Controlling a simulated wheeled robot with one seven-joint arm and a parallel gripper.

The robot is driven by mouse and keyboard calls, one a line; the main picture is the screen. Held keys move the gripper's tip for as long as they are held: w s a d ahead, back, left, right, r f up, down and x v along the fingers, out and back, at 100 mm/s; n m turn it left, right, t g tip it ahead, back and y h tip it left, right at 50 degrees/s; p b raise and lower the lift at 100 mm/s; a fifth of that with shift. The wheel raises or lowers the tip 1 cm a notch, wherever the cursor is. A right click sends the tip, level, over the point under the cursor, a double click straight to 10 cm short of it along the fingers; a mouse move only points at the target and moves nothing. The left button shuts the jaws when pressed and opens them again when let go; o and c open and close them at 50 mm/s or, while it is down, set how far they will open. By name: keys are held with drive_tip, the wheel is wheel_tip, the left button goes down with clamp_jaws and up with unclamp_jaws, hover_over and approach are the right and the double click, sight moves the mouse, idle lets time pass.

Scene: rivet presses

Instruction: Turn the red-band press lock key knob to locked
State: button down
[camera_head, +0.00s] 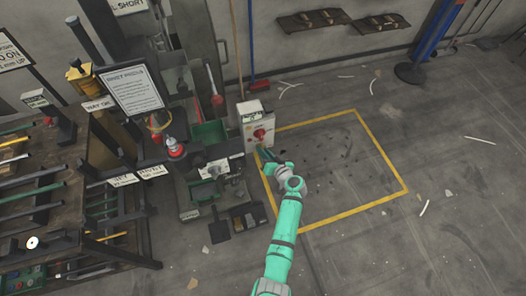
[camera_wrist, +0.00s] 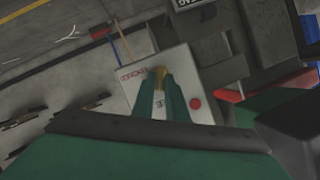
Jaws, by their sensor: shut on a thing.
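The pale lock box (camera_head: 255,124) stands beside the press, with a red part (camera_head: 259,133) on its face. In the wrist view its panel (camera_wrist: 128,92) fills the middle, with red lettering near its left edge, dark lettering partly hidden by the fingers, and a round red button (camera_wrist: 196,103). My gripper (camera_wrist: 161,88) reaches onto this panel, its two green fingers closed around a small yellowish key knob (camera_wrist: 160,73). The fingers cover most of the knob, so I cannot tell which mark it points to. In the head view my gripper (camera_head: 267,155) is just in front of the box.
A press (camera_head: 217,170) with bins and a dark tray (camera_head: 238,219) stands left of my gripper. A cluttered bench (camera_head: 50,190) is farther left. The yellow-outlined floor area (camera_head: 335,165) to the right is mostly clear, with scattered scraps.

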drive_tip(key=m+y, duration=0.1)
drive_tip(key=m, duration=0.2)
drive_tip(key=m+t+y, duration=0.1)
drive_tip(key=m+y, duration=0.1)
drive_tip(key=m, duration=0.1)
drive_tip(key=f+m+y, duration=0.1)
drive_tip(key=m, duration=0.2)
drive_tip(key=shift+w+d+y, duration=0.15)
drive_tip(key=shift+d+y, duration=0.2)
drive_tip(key=shift+y, duration=0.05)
drive_tip(key=shift+m, duration=0.3)
idle(0.3)
drive_tip(key=c, duration=1.8)
unclamp_jaws()
drive_tip(key=shift+o, duration=0.2)
drive_tip(key=v, duration=1.1)
drive_tip(key=shift+f, duration=0.2)
drive_tip(key=shift+a, duration=0.1)
drive_tip(key=shift+f, duration=0.1)
